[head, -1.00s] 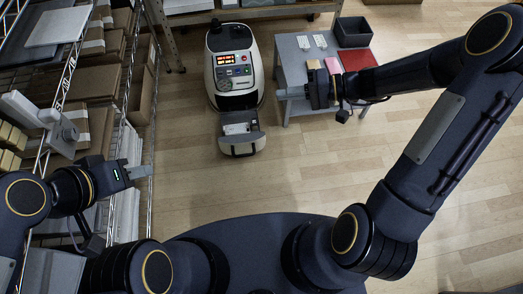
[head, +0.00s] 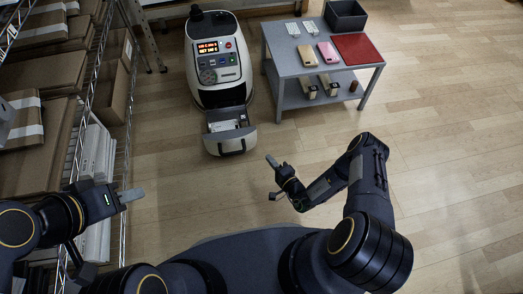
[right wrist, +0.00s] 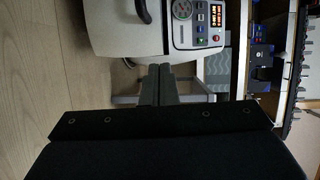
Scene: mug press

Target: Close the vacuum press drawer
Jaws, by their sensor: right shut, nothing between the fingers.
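The vacuum press (head: 216,78), white and black with a lit red display, stands on the floor at the upper middle of the head view. Its drawer (head: 230,142) sticks out at the front, open toward me, with pale contents and a dark handle on its front. My right gripper (head: 271,160) is shut and empty, to the right of the drawer and apart from it. In the right wrist view its fingers (right wrist: 162,85) point toward the press (right wrist: 192,50). My left gripper (head: 131,195) is at the lower left, away from the press; its finger gap cannot be made out.
A grey table (head: 275,45) right of the press holds phone-like items, a red mat (head: 358,47) and a dark bin (head: 345,15). A wire shelf (head: 85,110) with boxes runs along the left. The wooden floor in front of the drawer is clear.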

